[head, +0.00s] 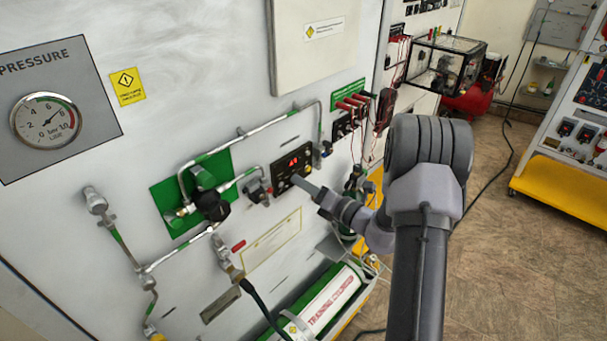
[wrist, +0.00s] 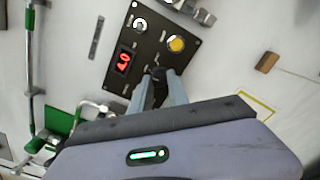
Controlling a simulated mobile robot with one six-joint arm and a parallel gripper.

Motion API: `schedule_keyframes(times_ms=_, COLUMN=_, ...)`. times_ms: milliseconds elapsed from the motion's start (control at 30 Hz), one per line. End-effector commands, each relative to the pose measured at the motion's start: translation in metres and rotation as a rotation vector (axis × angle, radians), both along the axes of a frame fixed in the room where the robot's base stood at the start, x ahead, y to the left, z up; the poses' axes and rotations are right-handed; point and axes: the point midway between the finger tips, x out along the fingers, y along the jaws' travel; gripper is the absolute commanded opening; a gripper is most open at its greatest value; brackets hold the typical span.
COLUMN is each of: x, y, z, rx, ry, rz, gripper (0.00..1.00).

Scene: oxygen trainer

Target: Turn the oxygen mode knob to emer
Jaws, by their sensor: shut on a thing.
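The black oxygen control panel (head: 283,172) is on the light wall, with a lit red display. It also shows in the wrist view (wrist: 166,20), with a yellow round button (wrist: 176,44), a white-ringed round control (wrist: 141,24) and the red display (wrist: 124,62). My gripper (wrist: 158,78) is at the panel's lower edge in that view, its two grey fingers shut on a small black knob (wrist: 158,86). The fingers partly hide the knob, and its label and setting cannot be read. In the head view my gripper (head: 298,181) reaches the panel from the right.
Pipes and a green plate (head: 165,198) with a black valve handle (head: 212,206) lie left of the panel. Red-handled fittings (head: 352,103) are above right. A green and white training cylinder (head: 327,300) lies below. Open floor (head: 500,260) is at the right.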

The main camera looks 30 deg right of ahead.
Motion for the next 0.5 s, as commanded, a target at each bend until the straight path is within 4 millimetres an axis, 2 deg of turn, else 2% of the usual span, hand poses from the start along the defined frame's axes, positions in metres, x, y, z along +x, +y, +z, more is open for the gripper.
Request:
schedule_keyframes(times_ms=33, x=-0.0001, y=0.0000, z=0.0050, rx=0.039, ry=0.014, rz=0.000, gripper=0.00)
schedule_keyframes(times_ms=500, x=-0.0001, y=0.0001, z=0.0049, rx=0.458, ry=0.166, rz=0.000, gripper=0.00)
